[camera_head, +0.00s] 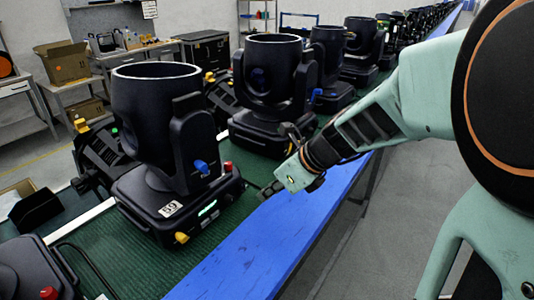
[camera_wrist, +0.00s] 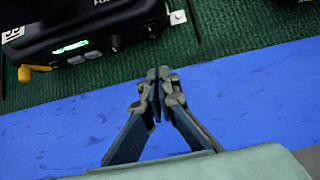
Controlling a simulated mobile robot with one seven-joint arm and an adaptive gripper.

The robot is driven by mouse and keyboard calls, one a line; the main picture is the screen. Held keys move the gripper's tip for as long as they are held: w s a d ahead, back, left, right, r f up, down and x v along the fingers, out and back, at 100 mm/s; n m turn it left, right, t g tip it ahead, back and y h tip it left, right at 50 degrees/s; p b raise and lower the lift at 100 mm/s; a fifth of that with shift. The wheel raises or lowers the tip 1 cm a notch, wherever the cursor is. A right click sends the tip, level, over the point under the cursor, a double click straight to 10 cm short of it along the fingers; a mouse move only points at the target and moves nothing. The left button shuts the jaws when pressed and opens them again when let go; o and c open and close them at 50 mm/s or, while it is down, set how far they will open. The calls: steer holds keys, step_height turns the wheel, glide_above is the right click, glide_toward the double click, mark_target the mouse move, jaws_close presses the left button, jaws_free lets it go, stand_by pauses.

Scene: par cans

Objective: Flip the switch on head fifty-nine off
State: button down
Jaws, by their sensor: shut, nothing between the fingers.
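Head fifty-nine (camera_head: 158,110) is a black moving-head lamp standing upright on the green mat, with a "59" label (camera_head: 170,209) on its base. The base front has a lit green display (camera_head: 207,208), a yellow part (camera_head: 182,238) and a red knob (camera_head: 228,167). The wrist view shows the display (camera_wrist: 70,47) and yellow part (camera_wrist: 35,70) at upper left.
A blue strip (camera_head: 270,240) runs along the bench's front edge. More black heads stand in a row behind, the nearest one (camera_head: 268,85) beyond my gripper. Another black unit (camera_head: 30,270) is at lower left. The grey floor (camera_head: 390,220) to the right is clear.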

mark_target(243, 193)
steer(key=shift+w+a+f+b, duration=0.1)
steer(key=shift+w+a+f, duration=0.15)
steer(key=shift+w+a, duration=0.35)
steer(key=shift+w+a+f+b, duration=0.1)
steer(key=shift+w+a+f, duration=0.25)
steer(key=shift+a, duration=0.3)
steer(key=shift+w+a+f+b, duration=0.1)
steer(key=shift+w+a+f, duration=0.1)
steer(key=shift+w+a, duration=0.4)
steer(key=shift+s, duration=0.1)
steer(key=b, duration=0.1)
steer(key=f+b, duration=0.1)
steer(key=shift+a+y+b, duration=0.2)
steer(key=shift+y+b, duration=0.1)
steer(key=shift+b, duration=0.1)
steer(key=shift+t+y+b, duration=0.3)
steer(key=shift+t+b, duration=0.1)
steer(key=shift+b, duration=0.7)
steer(key=shift+w+b, duration=0.2)
steer(key=shift+b, duration=0.3)
steer(key=shift+a+r+t+y+b, duration=0.15)
steer(key=shift+t+y+b, duration=0.2)
steer(key=shift+b, duration=0.5)
steer(key=shift+p, duration=0.3)
steer(key=shift+r, duration=0.2)
